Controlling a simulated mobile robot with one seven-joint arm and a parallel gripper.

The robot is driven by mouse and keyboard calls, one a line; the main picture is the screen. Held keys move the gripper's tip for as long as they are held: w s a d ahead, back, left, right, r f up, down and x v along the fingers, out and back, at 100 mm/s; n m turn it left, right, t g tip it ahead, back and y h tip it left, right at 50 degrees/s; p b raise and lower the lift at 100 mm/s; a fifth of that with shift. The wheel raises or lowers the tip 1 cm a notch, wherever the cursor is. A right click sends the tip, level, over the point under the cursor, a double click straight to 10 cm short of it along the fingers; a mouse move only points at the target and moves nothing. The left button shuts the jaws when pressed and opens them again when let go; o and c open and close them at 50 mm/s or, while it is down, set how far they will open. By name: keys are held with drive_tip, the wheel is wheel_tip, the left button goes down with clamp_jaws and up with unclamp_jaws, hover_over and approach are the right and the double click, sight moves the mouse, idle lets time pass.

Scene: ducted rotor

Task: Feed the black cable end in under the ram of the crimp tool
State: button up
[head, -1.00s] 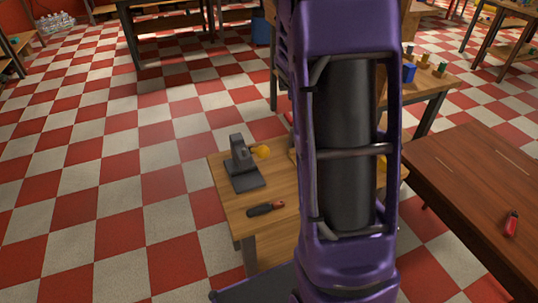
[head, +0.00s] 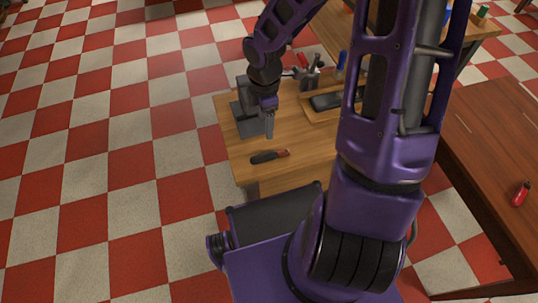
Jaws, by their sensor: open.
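The crimp tool (head: 245,118), a dark grey press on a flat base, stands near the left edge of the wooden table. My arm hides part of it, and its ram cannot be made out. My gripper (head: 269,133) points down just in front of and right of the tool's base, over the table. It is open. I see nothing in it, though it is small here. I cannot pick out the black cable end in this view.
Behind are a tool holder (head: 307,80) and a tray (head: 322,117) bearing a dark flat object. A brown table (head: 490,150) stands at right, with a red item (head: 521,194) on it.

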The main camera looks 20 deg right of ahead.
drive_tip(key=b, duration=0.2)
hover_over(268, 154)
drive_tip(key=f, duration=0.9)
drive_tip(key=shift+w+a+f, duration=0.2)
drive_tip(key=shift+a, duration=0.1)
drive_tip(key=shift+s+d+f+b, duration=0.15)
drive_tip(key=shift+f+b, duration=0.45)
drive_tip(key=shift+f, duration=0.75)
drive_tip(key=shift+s+d+f+b, duration=0.1)
drive_tip(key=shift+f+b, duration=0.5)
drive_tip(key=shift+f, duration=0.75)
clamp_jaws()
